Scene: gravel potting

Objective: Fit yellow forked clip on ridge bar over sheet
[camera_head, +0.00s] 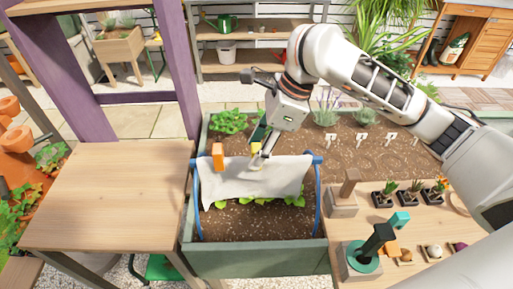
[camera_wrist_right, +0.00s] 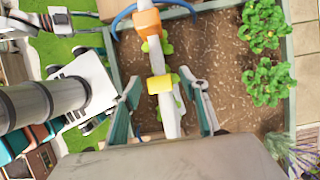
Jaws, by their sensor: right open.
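The white sheet (camera_head: 250,178) hangs over the ridge bar, held between blue hoops (camera_head: 318,185) above the planter. The yellow forked clip (camera_head: 256,148) sits at the sheet's top edge, partly hidden by my right gripper (camera_head: 262,153). In the right wrist view the yellow clip (camera_wrist_right: 160,84) lies across the narrow white ridge of the sheet (camera_wrist_right: 170,118). The open fingers of my right gripper (camera_wrist_right: 160,78) stand on either side of it, with gaps visible. How deep its prongs reach is hidden. An orange clip (camera_head: 218,157) straddles the ridge farther left. My left gripper is not in view.
The green-grey planter (camera_head: 255,262) holds soil and seedlings under the sheet. A bare wooden table (camera_head: 105,195) is at left. At right a wooden bench carries a teal-based dark tool (camera_head: 375,245), a wooden block (camera_head: 343,203) and small potted plants (camera_head: 408,196).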

